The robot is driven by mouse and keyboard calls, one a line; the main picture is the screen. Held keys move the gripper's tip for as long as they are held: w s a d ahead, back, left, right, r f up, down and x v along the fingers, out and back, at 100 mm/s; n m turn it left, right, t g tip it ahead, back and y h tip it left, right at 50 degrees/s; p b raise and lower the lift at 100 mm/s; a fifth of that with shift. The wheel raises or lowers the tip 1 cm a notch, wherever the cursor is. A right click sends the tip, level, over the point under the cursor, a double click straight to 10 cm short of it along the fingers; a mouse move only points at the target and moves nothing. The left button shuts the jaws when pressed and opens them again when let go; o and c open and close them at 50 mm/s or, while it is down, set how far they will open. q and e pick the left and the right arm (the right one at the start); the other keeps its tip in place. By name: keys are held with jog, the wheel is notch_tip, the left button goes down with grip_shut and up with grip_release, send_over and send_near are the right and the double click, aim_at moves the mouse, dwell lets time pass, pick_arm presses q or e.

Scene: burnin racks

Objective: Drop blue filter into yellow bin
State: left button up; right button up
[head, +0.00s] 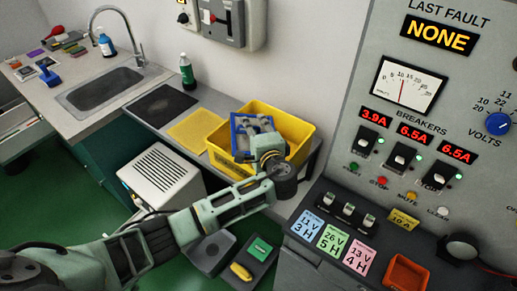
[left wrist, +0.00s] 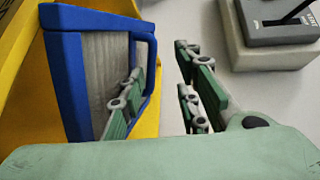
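The blue filter (head: 238,131) has a blue frame and grey pleats and stands tilted inside the yellow bin (head: 296,128). The bin is on the counter in the head view. In the left wrist view the filter (left wrist: 62,75) is at the left, against the yellow bin wall (left wrist: 22,90). My left gripper (head: 266,143) is at the near side of the bin, overlapping the filter's lower part. In the left wrist view its fingers (left wrist: 160,88) are apart, one in front of the pleats, the other clear to the right. My right gripper is not in view.
A yellow flat panel (head: 195,130) and a dark mat (head: 160,105) lie left of the bin. A green bottle (head: 187,72) stands behind. The control panel (head: 440,100) rises close on the right. A white slatted box (head: 160,177) is below the counter.

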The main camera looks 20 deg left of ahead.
pick_arm(q)
jog(key=v, duration=1.2)
jog(key=shift+s+f, duration=0.1)
jog(key=shift+f, duration=0.05)
